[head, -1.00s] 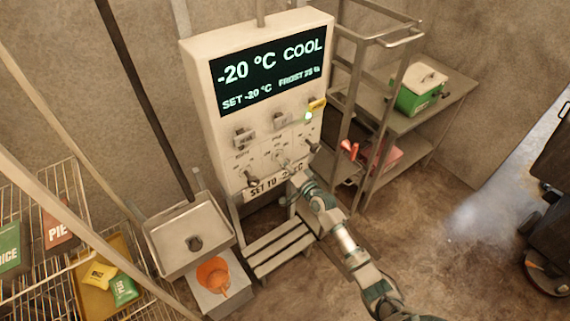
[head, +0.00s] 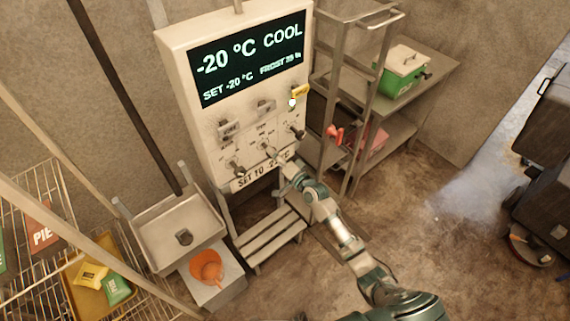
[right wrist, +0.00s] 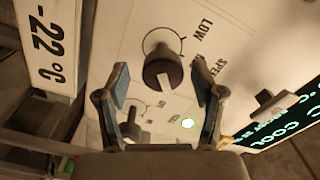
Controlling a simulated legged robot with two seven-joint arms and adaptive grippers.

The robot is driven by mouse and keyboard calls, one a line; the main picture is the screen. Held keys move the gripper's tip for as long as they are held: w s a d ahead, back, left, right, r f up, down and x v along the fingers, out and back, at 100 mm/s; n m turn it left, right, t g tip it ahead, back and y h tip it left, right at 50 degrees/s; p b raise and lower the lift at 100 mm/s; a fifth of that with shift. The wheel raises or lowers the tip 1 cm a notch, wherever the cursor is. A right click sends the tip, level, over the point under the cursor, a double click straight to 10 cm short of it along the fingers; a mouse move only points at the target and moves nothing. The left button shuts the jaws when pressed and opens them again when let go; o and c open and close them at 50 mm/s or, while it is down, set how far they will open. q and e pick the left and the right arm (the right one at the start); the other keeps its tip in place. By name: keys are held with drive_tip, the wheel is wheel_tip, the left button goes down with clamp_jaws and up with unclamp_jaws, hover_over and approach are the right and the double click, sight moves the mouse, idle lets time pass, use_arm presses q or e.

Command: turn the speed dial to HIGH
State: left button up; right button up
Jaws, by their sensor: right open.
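The speed dial (right wrist: 163,68) is a dark round knob with a pale pointer, beside the words LOW and SPEED in the right wrist view. In the head view it is the middle lower knob (head: 266,146) on the white control panel (head: 185,75). My right gripper (right wrist: 164,82) is open, with one finger to each side of the dial in the right wrist view. I cannot tell whether either finger touches it. In the head view my right gripper (head: 281,164) is just below the dial. The HIGH label is not readable. My left gripper is not in view.
Another knob (right wrist: 130,126) and a lit green lamp (right wrist: 188,123) are close by on the panel. The display (head: 248,62) reads -20 °C COOL. A sign (right wrist: 50,45) reads -22 °C. A slatted step (head: 268,238) stands below the panel, with a metal rack (head: 345,100) at right.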

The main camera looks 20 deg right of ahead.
drive_tip(key=v, duration=0.9)
drive_tip(key=shift+s+d, duration=0.2)
drive_tip(key=shift+s, duration=0.15)
drive_tip(key=s+d+f+n+g+h+b, duration=0.1)
drive_tip(key=s+d+f+g+h, duration=0.1)
drive_tip(key=f, duration=0.9)
drive_tip(key=s+d+f+g+h, duration=0.1)
drive_tip(key=s+f+g, duration=0.1)
drive_tip(key=f, duration=1)
drive_tip(key=s+f+n+g+h, duration=0.1)
drive_tip(key=s+f+n+g, duration=0.1)
drive_tip(key=s+f, duration=0.5)
drive_tip(key=s+f+n+g+h, duration=0.1)
drive_tip(key=s+f+g, duration=0.15)
drive_tip(key=f, duration=0.85)
drive_tip(key=s+f+n+g, duration=0.2)
drive_tip(key=s+f, duration=0.5)
drive_tip(key=s, duration=0.6)
drive_tip(key=s+a+f+n+g+b, duration=0.1)
drive_tip(key=s+f, duration=0.5)
drive_tip(key=s, duration=0.6)
drive_tip(key=s+f+n+g+h+b, duration=0.1)
drive_tip(key=s+f+n+g, duration=0.3)
drive_tip(key=s, duration=0.9)
wheel_tip(320, 180, down, 4)
drive_tip(key=shift+s+a+r, duration=0.15)
drive_tip(key=shift+s+a, duration=0.2)
drive_tip(key=shift+a, duration=0.05)
